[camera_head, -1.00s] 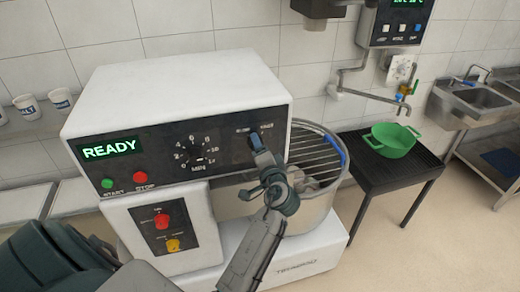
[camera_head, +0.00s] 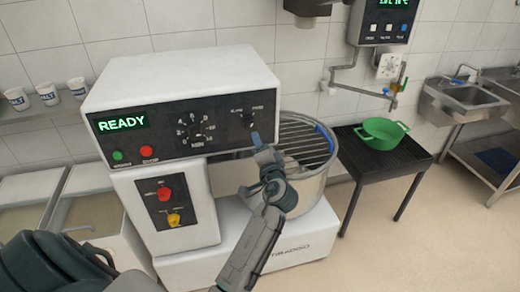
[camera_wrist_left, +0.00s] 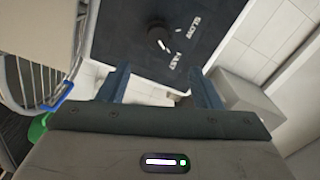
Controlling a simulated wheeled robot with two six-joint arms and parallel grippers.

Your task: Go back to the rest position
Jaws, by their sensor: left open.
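The mixer (camera_head: 180,85) is a white machine with a black control panel, and its green display reads READY. A black knob marked SLOW and FAST sits at the panel's right end in the head view (camera_head: 248,119). It also shows in the left wrist view (camera_wrist_left: 159,38). My left gripper (camera_head: 258,142) is in front of the mixer, just below and apart from that knob. In the left wrist view its two fingers (camera_wrist_left: 160,88) are spread with nothing between them. My right gripper is in neither view.
The mixer's bowl (camera_head: 310,185) with its wire guard (camera_head: 303,143) is right behind my left gripper. A green bowl (camera_head: 382,131) stands on a dark table (camera_head: 385,158) to the right. White cups (camera_head: 47,92) line a shelf at left. The floor at front right is clear.

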